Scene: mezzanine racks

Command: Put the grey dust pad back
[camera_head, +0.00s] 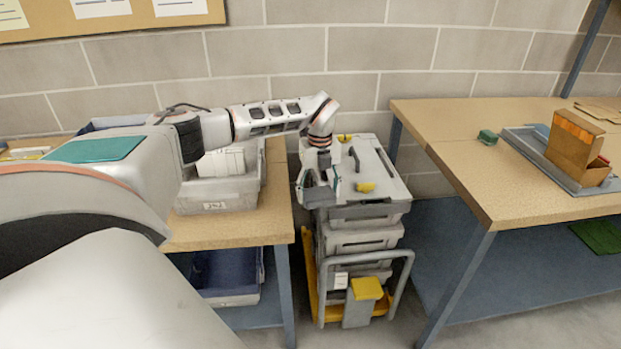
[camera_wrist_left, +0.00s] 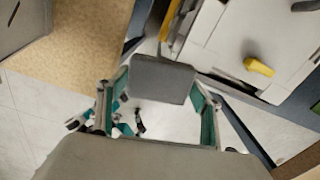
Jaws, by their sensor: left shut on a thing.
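The grey dust pad (camera_wrist_left: 163,78) is a flat, dark grey, roughly square piece in the left wrist view. My left gripper (camera_wrist_left: 160,92) is shut on it, with a teal-lined finger at each side. In the head view my left gripper (camera_head: 318,192) hangs over the left edge of the grey case stack (camera_head: 360,240), beside the gap to the left table. I cannot tell whether the pad touches the stack. My right gripper is not in view.
The stack's top carries a yellow piece (camera_head: 365,187) and a dark handle. The left table (camera_head: 225,235) holds a grey bin (camera_head: 217,195). The right table (camera_head: 450,150) holds a green block (camera_head: 488,137), and a grey tray (camera_head: 545,165) with a cardboard box (camera_head: 573,142). Its front left is clear.

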